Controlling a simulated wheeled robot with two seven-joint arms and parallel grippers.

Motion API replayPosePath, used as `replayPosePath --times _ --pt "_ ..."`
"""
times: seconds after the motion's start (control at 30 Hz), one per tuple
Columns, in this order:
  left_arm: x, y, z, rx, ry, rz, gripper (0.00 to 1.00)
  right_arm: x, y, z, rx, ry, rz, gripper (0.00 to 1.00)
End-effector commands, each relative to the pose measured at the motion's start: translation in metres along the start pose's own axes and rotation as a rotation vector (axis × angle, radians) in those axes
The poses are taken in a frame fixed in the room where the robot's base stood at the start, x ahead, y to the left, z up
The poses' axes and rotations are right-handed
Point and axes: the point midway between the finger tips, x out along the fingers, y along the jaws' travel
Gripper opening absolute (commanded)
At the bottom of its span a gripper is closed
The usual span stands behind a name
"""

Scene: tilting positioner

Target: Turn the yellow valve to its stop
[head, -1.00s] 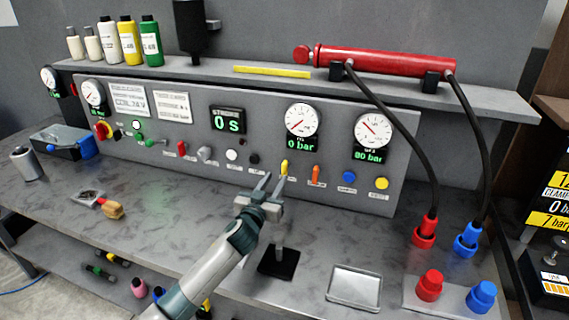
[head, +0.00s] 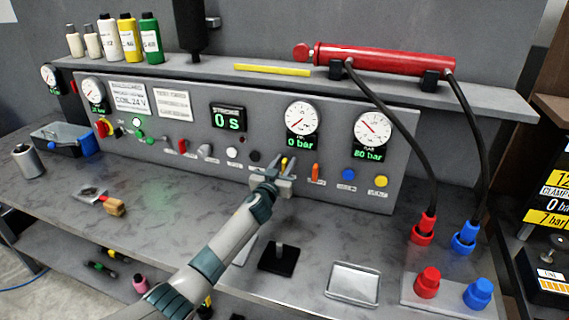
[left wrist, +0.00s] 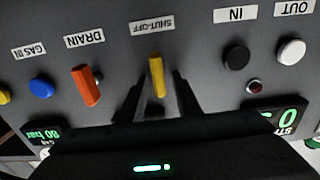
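The yellow valve handle (head: 284,163) is on the grey panel, under the left gauge in the head view. In the left wrist view the handle (left wrist: 157,77) stands beside the SHUT-OFF label and looks lengthwise up and down in the picture. My left gripper (head: 284,166) is at the panel. Its two dark fingers (left wrist: 158,88) are apart, one on each side of the yellow handle, with gaps visible. It does not grip the handle. The handle's lower end is close to the gripper body in the wrist view. My right gripper is not in view.
An orange DRAIN handle (left wrist: 86,86) is close beside the fingers. A black IN knob (left wrist: 236,56) is on the other side. The gauge (head: 302,119) above reads 0 bar. A metal tray (head: 354,281) and a black stand (head: 279,260) are on the bench below.

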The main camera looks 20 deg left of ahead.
Motion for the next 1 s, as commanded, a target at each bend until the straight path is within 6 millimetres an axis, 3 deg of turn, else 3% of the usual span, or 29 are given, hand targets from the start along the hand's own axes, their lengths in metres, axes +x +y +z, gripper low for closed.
replayPosePath --times 0.2,0.33,0.37,0.73,1.0 --pt "0.0 0.0001 0.0002 -0.001 0.0 0.0 0.3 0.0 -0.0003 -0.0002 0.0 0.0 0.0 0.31" --pt "-0.0001 0.0001 0.0003 -0.001 0.0 0.0 0.02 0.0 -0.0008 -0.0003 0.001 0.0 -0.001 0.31" --pt "-0.0001 0.0001 0.0003 -0.001 0.0 0.0 0.0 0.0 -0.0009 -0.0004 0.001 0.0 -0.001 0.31" --pt "-0.0003 0.0007 0.0007 0.021 -0.001 0.0 0.0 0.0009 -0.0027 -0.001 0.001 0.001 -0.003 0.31" --pt "-0.0001 0.0025 0.0012 0.128 0.0 0.0 0.0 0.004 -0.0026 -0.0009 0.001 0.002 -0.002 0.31"
